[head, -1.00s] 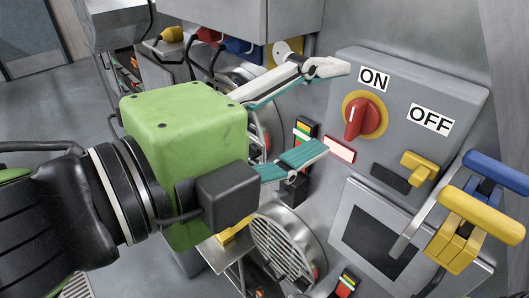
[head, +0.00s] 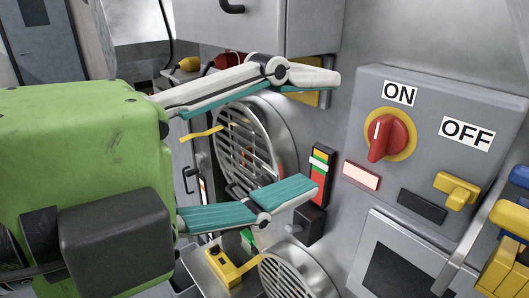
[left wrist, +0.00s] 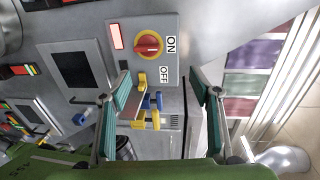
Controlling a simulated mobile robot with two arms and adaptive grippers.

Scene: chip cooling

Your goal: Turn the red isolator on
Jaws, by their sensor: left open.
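The red isolator knob (head: 392,138) sits on a yellow ring on a grey panel box (head: 415,90). Its handle stands roughly upright, with a white line near its upper end. The ON label (head: 400,94) is above it and the OFF label (head: 466,133) to its right. In the left wrist view the knob (left wrist: 149,44) is beyond the fingers, near the top. My left gripper (head: 326,135) is open and empty, left of the knob and apart from it. Its fingers (left wrist: 160,78) also frame the wrist view. My right gripper is not in view.
A yellow handle (head: 457,190) and a black block (head: 422,206) are below the knob. A pale red lamp (head: 361,176) is at its lower left. A dark screen (head: 395,272) is lower down, with yellow and blue levers at the right edge. Round vents (head: 245,150) lie behind my left fingers.

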